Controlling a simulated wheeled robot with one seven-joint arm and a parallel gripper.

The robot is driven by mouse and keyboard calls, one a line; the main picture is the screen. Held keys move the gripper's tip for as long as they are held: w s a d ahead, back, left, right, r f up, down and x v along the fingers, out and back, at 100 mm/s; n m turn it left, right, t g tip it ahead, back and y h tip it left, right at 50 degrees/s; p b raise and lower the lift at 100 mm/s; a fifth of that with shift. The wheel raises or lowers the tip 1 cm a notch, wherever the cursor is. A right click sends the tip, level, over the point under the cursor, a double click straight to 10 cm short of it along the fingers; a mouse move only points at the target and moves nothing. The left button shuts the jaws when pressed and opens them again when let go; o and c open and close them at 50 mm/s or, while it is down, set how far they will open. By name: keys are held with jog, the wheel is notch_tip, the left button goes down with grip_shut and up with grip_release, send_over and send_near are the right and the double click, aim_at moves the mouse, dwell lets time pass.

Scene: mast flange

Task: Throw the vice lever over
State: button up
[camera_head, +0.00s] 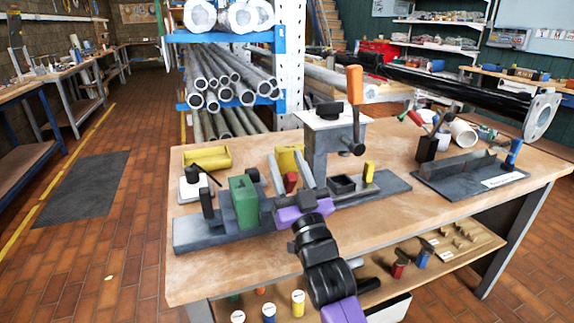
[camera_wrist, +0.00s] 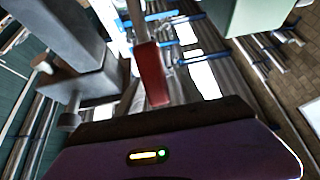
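The vice is a long grey base (camera_head: 390,190) on the bench, with a green block (camera_head: 244,202) at its left and a grey post (camera_head: 318,150) at its right. A lever with an orange handle (camera_head: 354,85) stands upright at the post's right side, on a dark pivot (camera_head: 357,149). My gripper (camera_head: 288,166) is open over the base, between green block and post, left of the lever. A small red piece (camera_head: 290,182) shows between its fingers; a red piece (camera_wrist: 151,73) also shows in the wrist view. I cannot tell whether the fingers touch it.
A yellow bin (camera_head: 207,158) lies behind the vice. A yellow block (camera_head: 369,172) stands on the base right of the post. A pipe rack (camera_head: 225,85) stands behind.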

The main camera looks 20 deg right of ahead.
aim_at(293, 182)
jog(key=b+v, duration=0.1)
jog(key=v, duration=0.7)
